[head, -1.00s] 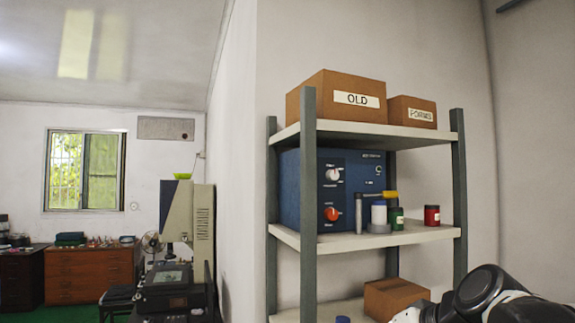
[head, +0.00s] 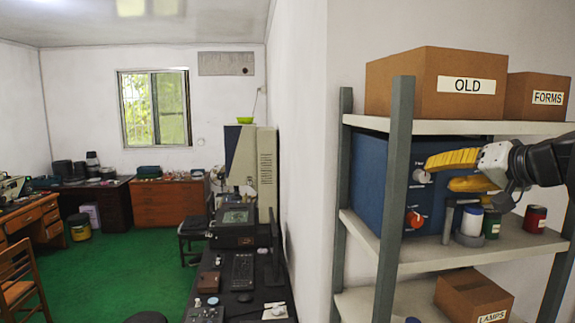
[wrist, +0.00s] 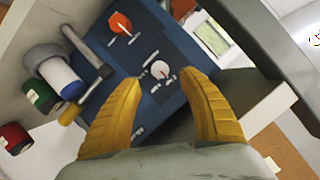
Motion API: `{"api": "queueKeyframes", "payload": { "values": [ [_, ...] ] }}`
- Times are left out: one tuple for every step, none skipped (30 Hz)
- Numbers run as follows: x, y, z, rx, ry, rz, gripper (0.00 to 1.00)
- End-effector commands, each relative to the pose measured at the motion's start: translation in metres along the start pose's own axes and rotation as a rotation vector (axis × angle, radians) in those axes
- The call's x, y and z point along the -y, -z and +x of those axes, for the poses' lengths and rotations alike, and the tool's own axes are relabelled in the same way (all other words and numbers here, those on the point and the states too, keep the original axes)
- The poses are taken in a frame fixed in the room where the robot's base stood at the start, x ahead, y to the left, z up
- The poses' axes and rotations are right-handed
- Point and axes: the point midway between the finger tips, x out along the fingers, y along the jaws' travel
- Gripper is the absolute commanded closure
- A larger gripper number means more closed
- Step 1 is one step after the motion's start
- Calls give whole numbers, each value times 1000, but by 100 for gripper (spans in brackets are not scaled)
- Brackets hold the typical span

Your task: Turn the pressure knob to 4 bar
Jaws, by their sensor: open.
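A blue control box (head: 368,178) stands on the middle shelf. Its front carries a pale knob (head: 421,177) above an orange knob (head: 415,220). In the wrist view the pale knob (wrist: 160,70) shows between and beyond my yellow fingertips, and the orange knob (wrist: 119,23) is farther up and left. My gripper (head: 440,174) is open and empty in front of the box, its fingers pointing at the pale knob. I cannot tell whether they touch it. The dial markings and labels are too small to read, so I cannot tell which knob is pressure.
Right of the knobs stand a grey rod-like tool (wrist: 88,52), a white-and-blue container (head: 471,221), a green jar (head: 491,224) and a red jar (head: 535,218). The grey shelf post (head: 394,200) is close by on the left. Boxes marked OLD (head: 430,84) and FORMS (head: 538,97) sit above.

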Motion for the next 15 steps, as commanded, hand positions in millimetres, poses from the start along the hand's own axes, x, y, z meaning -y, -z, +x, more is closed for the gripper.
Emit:
{"api": "queueKeyframes", "payload": {
  "values": [
    [2, 1, 11, 2, 3, -2, 51],
    [2, 1, 17, 2, 3, -2, 51],
    [2, 1, 24, 2, 3, -2, 51],
    [2, 1, 30, 1, 3, -1, 51],
    [2, 1, 34, 1, 2, -1, 51],
    [2, 1, 40, 2, 2, -1, 51],
    [2, 1, 44, 2, 2, -1, 51],
    [2, 1, 48, 1, 1, -2, 51],
    [1, 1, 51, 1, 0, -1, 51],
    [1, 1, 54, 1, 0, -1, 51],
    [1, 0, 55, 1, 0, -1, 51],
    [1, 0, 57, 1, 0, -1, 51],
    [1, 0, 58, 1, 0, 0, 51],
    [1, 0, 59, 1, 0, 0, 51],
    [1, 0, 60, 1, 0, 0, 51]
  ]
}}
